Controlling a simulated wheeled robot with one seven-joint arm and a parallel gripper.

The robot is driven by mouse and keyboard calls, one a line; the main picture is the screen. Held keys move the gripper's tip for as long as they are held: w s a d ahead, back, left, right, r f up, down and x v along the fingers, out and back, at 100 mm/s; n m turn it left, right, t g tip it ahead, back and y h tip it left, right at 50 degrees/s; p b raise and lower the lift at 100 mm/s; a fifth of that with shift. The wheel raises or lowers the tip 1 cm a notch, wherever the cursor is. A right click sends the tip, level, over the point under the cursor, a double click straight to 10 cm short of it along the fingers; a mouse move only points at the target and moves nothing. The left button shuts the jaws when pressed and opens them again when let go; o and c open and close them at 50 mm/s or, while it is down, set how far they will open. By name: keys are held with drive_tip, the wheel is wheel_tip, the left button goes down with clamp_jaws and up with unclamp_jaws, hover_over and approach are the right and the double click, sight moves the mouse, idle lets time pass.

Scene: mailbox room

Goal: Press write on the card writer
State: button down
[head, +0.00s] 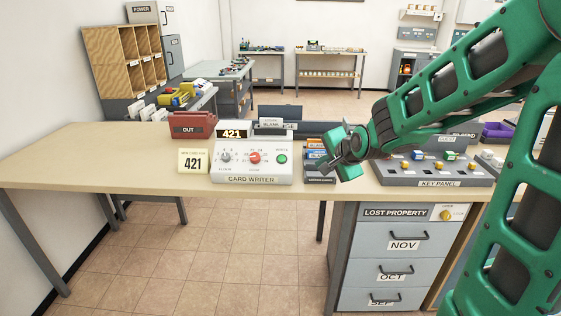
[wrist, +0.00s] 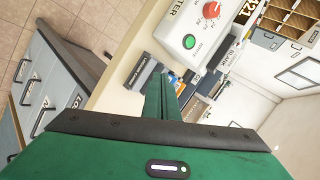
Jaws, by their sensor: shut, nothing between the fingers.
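The card writer (head: 252,163) is a white box on the front of the desk, with a display reading 421. It has a white-grey knob, a red knob (head: 254,157) and a green button (head: 282,159) under small lettering on its right side. In the wrist view the green button (wrist: 189,42) sits beside the word WRITE, with the red knob (wrist: 212,9) beyond it. My gripper (head: 345,160) is shut and empty, to the right of the card writer and apart from it. In the wrist view its fingers (wrist: 162,90) point toward the card holders beside the writer.
The key panel (head: 437,175) is further right. The desk's left part is clear.

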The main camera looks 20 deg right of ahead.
sight(282, 158)
drive_tip(key=w+a+r+m+t+y, duration=0.2)
drive_tip(key=w+a+r+m+t, duration=0.1)
drive_tip(key=w+a, duration=0.6)
drive_tip(key=shift+r+m+t+y, duration=0.35)
drive_tip(key=shift+m+t, duration=0.25)
drive_tip(key=shift+m, duration=0.6)
drive_tip(key=shift+w+a, duration=0.1)
drive_tip(key=shift+w+d+f, duration=0.25)
drive_tip(key=shift+w+f, duration=0.55)
drive_tip(key=shift+f, duration=0.4)
drive_tip(key=shift+w+d+f, duration=0.3)
drive_tip(key=shift+w+f, duration=0.45)
drive_tip(key=shift+f, duration=0.5)
drive_tip(key=shift+w+d+f, duration=0.25)
drive_tip(key=shift+w+f, duration=0.55)
drive_tip(key=shift+f, duration=0.4)
drive_tip(key=shift+w+d+f, duration=0.1)
drive_tip(key=shift+w+f, duration=0.05)
drive_tip(key=shift+f, duration=0.1)
drive_tip(key=shift+w+f, duration=0.15)
drive_tip(key=shift+f, duration=0.15)
drive_tip(key=shift+s+r, duration=0.45)
drive_tip(key=shift+r, duration=0.15)
